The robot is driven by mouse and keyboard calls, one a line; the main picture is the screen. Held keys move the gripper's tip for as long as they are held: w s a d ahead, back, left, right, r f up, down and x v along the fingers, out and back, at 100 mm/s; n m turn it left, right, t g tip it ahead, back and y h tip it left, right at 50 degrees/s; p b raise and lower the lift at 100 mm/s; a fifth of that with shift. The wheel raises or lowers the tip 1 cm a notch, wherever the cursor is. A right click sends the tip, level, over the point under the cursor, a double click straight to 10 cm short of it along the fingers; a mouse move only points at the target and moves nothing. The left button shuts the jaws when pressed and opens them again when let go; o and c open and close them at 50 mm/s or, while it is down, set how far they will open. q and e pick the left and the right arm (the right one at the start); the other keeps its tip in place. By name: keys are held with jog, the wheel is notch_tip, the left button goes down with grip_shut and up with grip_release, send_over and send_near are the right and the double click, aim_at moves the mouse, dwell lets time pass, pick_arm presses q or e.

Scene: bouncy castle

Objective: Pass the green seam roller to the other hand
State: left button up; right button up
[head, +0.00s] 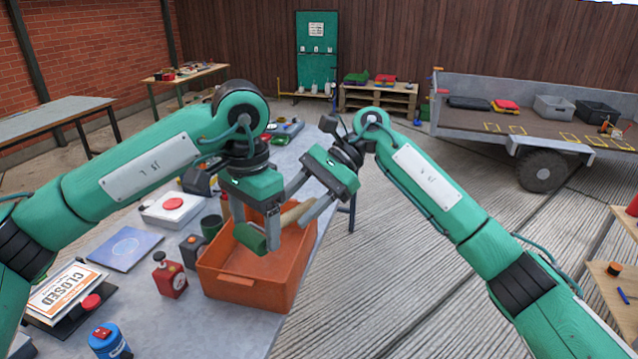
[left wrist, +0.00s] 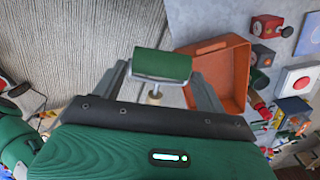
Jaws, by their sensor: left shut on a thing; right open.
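The green seam roller has a green roller head (head: 250,238) and a pale wooden handle (head: 296,213). My left gripper (head: 264,231) is shut on it near the head, above the orange crate. In the left wrist view the green head (left wrist: 163,65) shows at the fingertips, with a metal frame; most of the handle is hidden. The handle points right and slightly up, toward my right gripper (head: 294,208). My right gripper is open, its fingers on either side of the handle in the head view. I cannot tell if they touch it.
The orange crate (head: 240,283) stands on the grey table (head: 200,335) below both grippers. A red bottle (head: 169,276), a dark green mug (head: 211,227) and a red-button box (head: 172,208) stand to its left. The concrete floor right of the table is clear; a trailer (head: 480,125) stands farther back.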

aim_at(290, 213)
jog(key=shift+x, duration=1.75)
pick_arm(q)
jog(key=shift+r, duration=0.1)
pick_arm(e)
jog(key=c, duration=0.9)
pick_arm(q)
jog(key=o, duration=1.2)
pick_arm(e)
jog(key=shift+d, duration=0.1)
grip_shut()
